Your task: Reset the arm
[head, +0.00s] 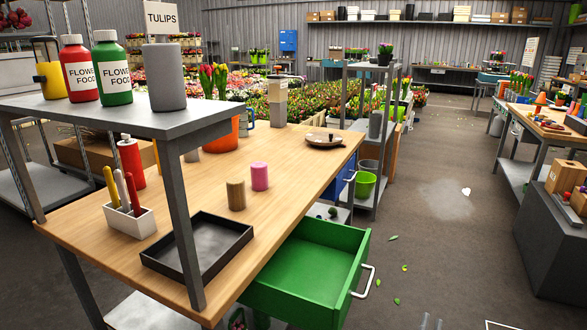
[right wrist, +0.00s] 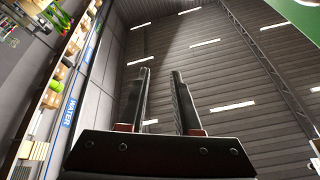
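My right gripper (right wrist: 160,72) shows in the right wrist view with its two dark fingers apart and nothing between them. The fingers point up toward the ceiling. In the head view only what look like the tips of my right gripper (head: 432,321) show at the bottom edge, over the floor and right of the green drawer. My left gripper is not in the head view. The task names no other object.
A wooden table (head: 290,160) carries a black tray (head: 196,281), a white pen holder (head: 130,222) and two small cylinders. Its green drawer (head: 310,270) stands pulled out. A grey shelf (head: 210,125) stands over its left end. The floor (head: 440,250) to the right is mostly clear.

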